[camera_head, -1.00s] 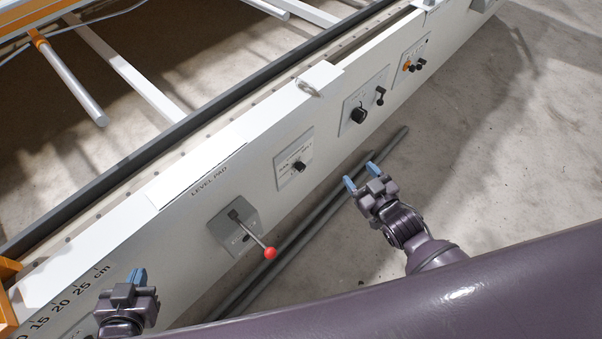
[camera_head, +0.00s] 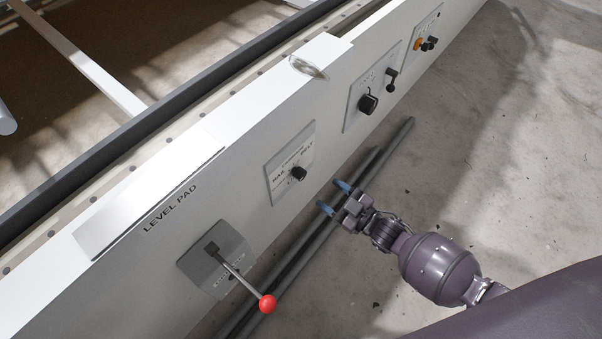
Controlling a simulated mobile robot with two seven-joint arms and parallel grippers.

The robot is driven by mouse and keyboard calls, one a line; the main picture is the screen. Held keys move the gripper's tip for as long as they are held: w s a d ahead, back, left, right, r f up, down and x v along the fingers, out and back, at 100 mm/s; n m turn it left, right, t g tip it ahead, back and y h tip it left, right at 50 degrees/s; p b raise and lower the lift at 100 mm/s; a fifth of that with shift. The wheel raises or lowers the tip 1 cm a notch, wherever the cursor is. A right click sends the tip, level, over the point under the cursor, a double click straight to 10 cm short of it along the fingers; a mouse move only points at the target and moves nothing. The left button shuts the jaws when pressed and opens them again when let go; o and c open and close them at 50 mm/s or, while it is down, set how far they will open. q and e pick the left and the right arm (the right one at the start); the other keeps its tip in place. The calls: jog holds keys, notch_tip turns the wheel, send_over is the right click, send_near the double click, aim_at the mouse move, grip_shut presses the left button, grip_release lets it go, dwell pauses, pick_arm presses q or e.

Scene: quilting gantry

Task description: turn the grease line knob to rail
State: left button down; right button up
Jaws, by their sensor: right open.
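The grease line knob is a small black knob (camera_head: 298,173) on a pale plate (camera_head: 278,184) on the white side panel. The plate reads RAIL on the left and BELT on the right; the smaller heading is too small to read surely. Which word the knob points to, I cannot tell. My right gripper (camera_head: 333,197) is open and empty, to the right of and below the knob, apart from it. Its blue fingertips face the panel. My left gripper is out of view.
A lever with a red ball (camera_head: 267,304) sticks out from a grey plate, lower left of the knob. Another plate with a larger black knob (camera_head: 368,103) is at upper right, with further controls (camera_head: 428,44) beyond. Grey pipes (camera_head: 310,243) run along the floor below the panel.

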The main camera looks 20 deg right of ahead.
aim_at(303, 176)
jog(key=b+x, duration=0.1)
jog(key=x, duration=0.7)
jog(key=shift+a+f+b, duration=0.1)
jog(key=shift+b, duration=0.2)
jog(key=shift+w+a, duration=0.35)
jog(key=shift+w, duration=0.3)
jog(key=c, duration=0.9)
